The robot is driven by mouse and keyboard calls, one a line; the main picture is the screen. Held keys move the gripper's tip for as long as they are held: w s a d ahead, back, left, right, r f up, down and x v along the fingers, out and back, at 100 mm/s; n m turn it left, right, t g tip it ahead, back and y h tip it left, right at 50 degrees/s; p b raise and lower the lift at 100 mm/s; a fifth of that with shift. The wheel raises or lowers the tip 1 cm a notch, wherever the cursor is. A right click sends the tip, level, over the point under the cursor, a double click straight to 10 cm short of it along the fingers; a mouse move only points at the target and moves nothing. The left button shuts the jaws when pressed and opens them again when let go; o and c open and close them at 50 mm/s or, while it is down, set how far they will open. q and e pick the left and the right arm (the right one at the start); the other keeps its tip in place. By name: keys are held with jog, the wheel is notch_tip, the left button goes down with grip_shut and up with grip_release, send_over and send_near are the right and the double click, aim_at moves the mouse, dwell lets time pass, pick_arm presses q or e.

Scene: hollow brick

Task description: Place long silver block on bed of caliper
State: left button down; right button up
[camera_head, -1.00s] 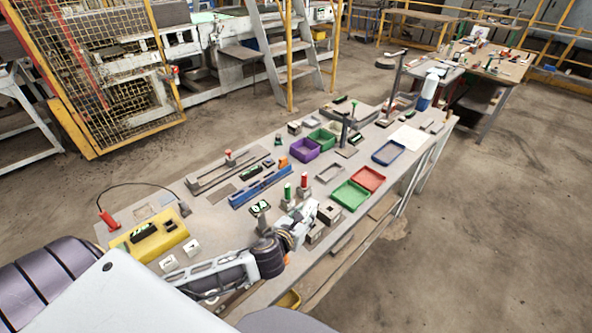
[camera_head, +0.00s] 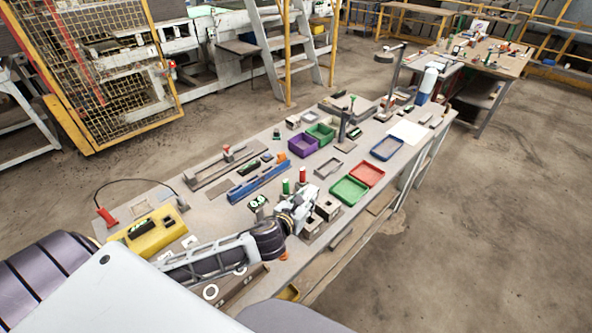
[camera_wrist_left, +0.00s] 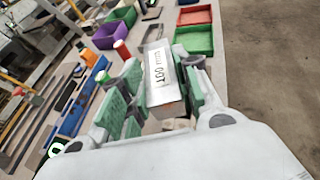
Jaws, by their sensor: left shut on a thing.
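My left gripper (camera_head: 300,203) is over the near side of the workbench, and its green-padded fingers also show in the left wrist view (camera_wrist_left: 158,88). It is shut on a long silver block (camera_wrist_left: 160,72) with "100" printed on a white label. In the head view the block cannot be made out. A long grey fixture (camera_head: 215,168) with a red knob lies farther back on the bench, and a blue bed-like fixture (camera_head: 258,184) lies in front of it. I cannot tell for certain which of them is the caliper. My right gripper is not in view.
Green (camera_head: 286,187) and red (camera_head: 302,174) upright cylinders stand close to my left gripper. Grey blocks (camera_head: 327,208) sit to its right. Purple (camera_head: 302,145), green (camera_head: 349,190) and red (camera_head: 367,174) bins stand to the right. A yellow case (camera_head: 148,231) is at the left end.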

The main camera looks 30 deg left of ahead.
pick_arm(q)
jog(key=w+a+r+m+h+b, duration=0.1)
jog(key=w+a+r+b, duration=0.1)
jog(key=w+a+r, duration=0.4)
jog(key=w+a+r+m+h+b, duration=0.1)
jog(key=w+a+r, duration=0.3)
jog(key=w, duration=0.5)
jog(key=w+a+f, duration=0.1)
jog(key=w+a, duration=0.1)
jog(key=a, duration=0.5)
jog(key=s+a+f+m+h, duration=0.1)
jog(key=f, duration=0.4)
jog(key=s+a+f+h, duration=0.1)
jog(key=s+f, duration=0.1)
jog(key=f, duration=0.4)
jog(key=shift+s+a+m+g+b, duration=0.25)
jog(key=shift+m+g+b, duration=0.15)
dwell(1.1)
jog(key=shift+f, duration=0.1)
